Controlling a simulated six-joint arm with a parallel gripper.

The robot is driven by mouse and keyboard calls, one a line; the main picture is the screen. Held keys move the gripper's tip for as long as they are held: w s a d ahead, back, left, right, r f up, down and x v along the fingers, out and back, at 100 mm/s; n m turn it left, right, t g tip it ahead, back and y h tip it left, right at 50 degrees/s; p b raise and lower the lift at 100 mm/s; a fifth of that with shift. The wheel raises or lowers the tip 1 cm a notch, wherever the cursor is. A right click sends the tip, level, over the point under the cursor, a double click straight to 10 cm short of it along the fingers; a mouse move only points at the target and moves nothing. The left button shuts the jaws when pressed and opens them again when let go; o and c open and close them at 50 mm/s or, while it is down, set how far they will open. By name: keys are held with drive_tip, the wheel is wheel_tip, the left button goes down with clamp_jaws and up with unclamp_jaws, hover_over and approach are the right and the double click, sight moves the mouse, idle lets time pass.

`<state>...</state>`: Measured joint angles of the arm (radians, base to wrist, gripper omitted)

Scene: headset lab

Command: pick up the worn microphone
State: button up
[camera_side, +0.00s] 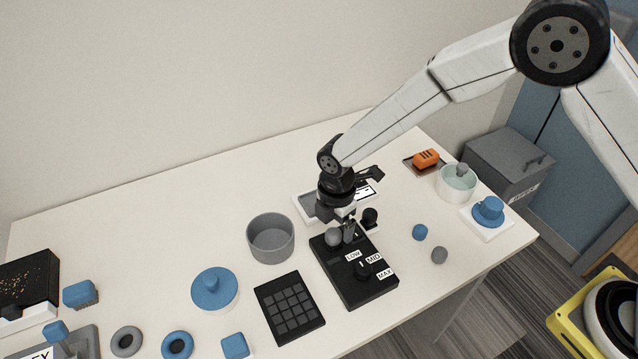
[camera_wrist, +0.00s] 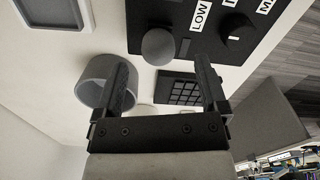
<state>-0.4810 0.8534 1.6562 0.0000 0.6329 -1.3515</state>
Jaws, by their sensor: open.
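A grey ball (camera_side: 334,237), possibly the worn microphone's head, is at the far left end of the black control panel (camera_side: 358,300). I cannot tell for sure that it is the microphone. My gripper (camera_side: 349,232) points down right at the ball, with its fingers apart. In the wrist view my gripper (camera_wrist: 163,68) is open and empty. The grey ball (camera_wrist: 158,46) shows whole there, just beyond and between the two fingertips. I cannot tell whether a finger touches it.
A grey round bin (camera_side: 271,240) stands left of the panel, and a black keypad (camera_side: 290,307) lies in front of it. A dark knob-like piece (camera_side: 370,217) is close right of my gripper. A small blue ball (camera_side: 420,232) and a grey one (camera_side: 439,255) lie further right.

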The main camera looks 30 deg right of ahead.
sight(334, 231)
drive_tip(key=shift+w+f, duration=0.1)
drive_tip(key=shift+f, duration=1.8)
clamp_jaws()
